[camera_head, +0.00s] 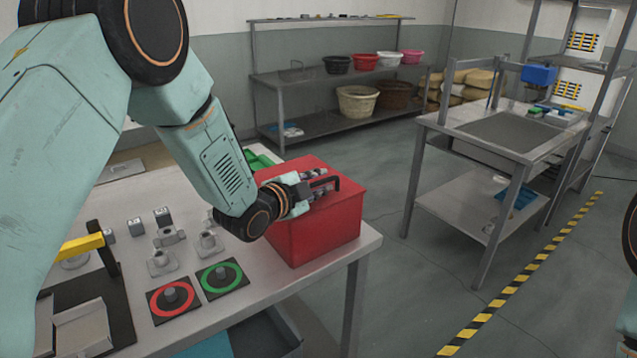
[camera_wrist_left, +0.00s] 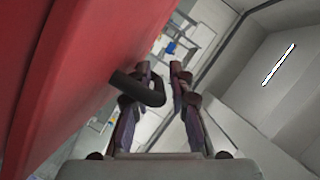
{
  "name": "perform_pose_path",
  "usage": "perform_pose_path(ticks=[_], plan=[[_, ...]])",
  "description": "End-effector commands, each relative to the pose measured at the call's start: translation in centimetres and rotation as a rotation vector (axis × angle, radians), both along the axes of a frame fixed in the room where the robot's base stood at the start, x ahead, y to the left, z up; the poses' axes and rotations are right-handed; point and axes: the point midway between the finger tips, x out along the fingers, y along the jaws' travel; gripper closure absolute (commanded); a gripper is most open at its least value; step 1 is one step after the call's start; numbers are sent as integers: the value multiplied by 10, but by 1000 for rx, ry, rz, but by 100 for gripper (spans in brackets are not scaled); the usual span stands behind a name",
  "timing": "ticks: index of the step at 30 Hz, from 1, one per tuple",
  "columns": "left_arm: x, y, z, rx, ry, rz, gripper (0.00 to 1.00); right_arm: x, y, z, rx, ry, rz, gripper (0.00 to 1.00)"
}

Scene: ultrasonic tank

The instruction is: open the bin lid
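The red bin (camera_head: 325,235) stands at the right end of the near table, its red lid (camera_head: 310,165) lying closed on top. A black handle (camera_head: 336,183) sticks up from the lid. My left gripper (camera_head: 318,183) is over the lid at the handle. In the left wrist view, the gripper's two fingers (camera_wrist_left: 162,75) are apart, and the hooked handle (camera_wrist_left: 130,87) crosses one finger, its end in the gap between them. Whether the fingers touch the handle I cannot tell. The bin's red surface (camera_wrist_left: 75,65) fills the left side there. My right gripper is out of view.
Red-ringed (camera_head: 172,300) and green-ringed (camera_head: 222,276) button plates lie on the table before the bin, with small metal fixtures (camera_head: 163,262) to the left. A green object (camera_head: 262,157) lies behind the bin. Open floor (camera_head: 390,270) lies right of the table.

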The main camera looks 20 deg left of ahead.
Motion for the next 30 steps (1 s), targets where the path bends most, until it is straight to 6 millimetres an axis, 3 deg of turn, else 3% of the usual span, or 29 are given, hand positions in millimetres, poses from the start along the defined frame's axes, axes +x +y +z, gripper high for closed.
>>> perform_pose_path(ticks=[6,14,30], plan=[[1,-1,0,0,1,-1,79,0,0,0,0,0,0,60],[0,0,-1,1,2,0,100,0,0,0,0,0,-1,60],[0,-1,-1,0,3,-2,100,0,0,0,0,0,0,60]])
